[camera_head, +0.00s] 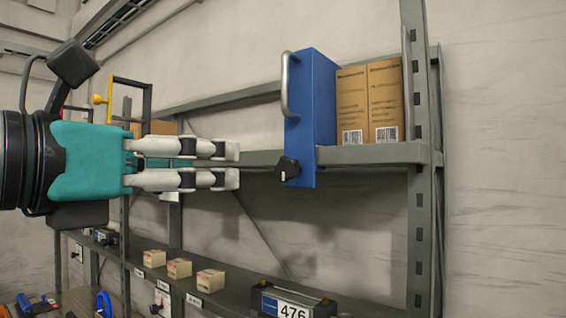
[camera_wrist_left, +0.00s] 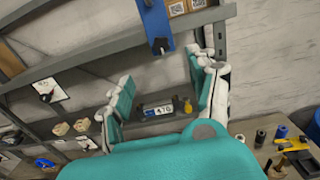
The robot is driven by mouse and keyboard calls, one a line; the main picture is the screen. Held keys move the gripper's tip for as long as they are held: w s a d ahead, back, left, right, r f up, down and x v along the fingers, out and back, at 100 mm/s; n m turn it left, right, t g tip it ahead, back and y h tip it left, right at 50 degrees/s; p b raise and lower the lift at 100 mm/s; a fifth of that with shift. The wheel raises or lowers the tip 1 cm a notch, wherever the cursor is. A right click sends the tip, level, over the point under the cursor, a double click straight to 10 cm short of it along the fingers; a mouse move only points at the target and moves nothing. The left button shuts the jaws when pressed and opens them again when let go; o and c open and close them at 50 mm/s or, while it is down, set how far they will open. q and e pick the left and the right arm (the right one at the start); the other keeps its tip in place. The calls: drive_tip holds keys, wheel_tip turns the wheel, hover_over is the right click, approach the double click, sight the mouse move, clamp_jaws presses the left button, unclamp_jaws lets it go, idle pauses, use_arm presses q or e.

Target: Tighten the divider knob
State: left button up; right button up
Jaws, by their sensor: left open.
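The black divider knob (camera_head: 288,170), bearing a small white mark, sits low on the divider. My left gripper (camera_head: 237,165) is open, with its fingers pointing right, left of the knob in the head view and apart from it. In the left wrist view, the divider (camera_wrist_left: 156,18) and knob (camera_wrist_left: 160,46) show above and beyond the gap between the open fingers (camera_wrist_left: 162,75). My right gripper is not in view.
Two brown cartons (camera_head: 369,100) stand right of the divider. The grey upright post (camera_head: 419,200) rises right of them. The lower shelf holds several small cartons (camera_head: 179,268) and a dark case (camera_head: 293,301) labelled 476. Space between the shelves near the knob looks clear.

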sight(283, 168)
use_arm(q)
drive_tip(key=p+x, duration=0.6)
drive_tip(key=x, duration=0.9)
drive_tip(key=shift+w+d+p, duration=0.15)
drive_tip(key=shift+p, duration=0.25)
drive_tip(key=shift+f, duration=0.1)
drive_tip(key=shift+c, duration=0.2)
drive_tip(key=c, duration=1.1)
drive_tip(key=shift+c, duration=0.2)
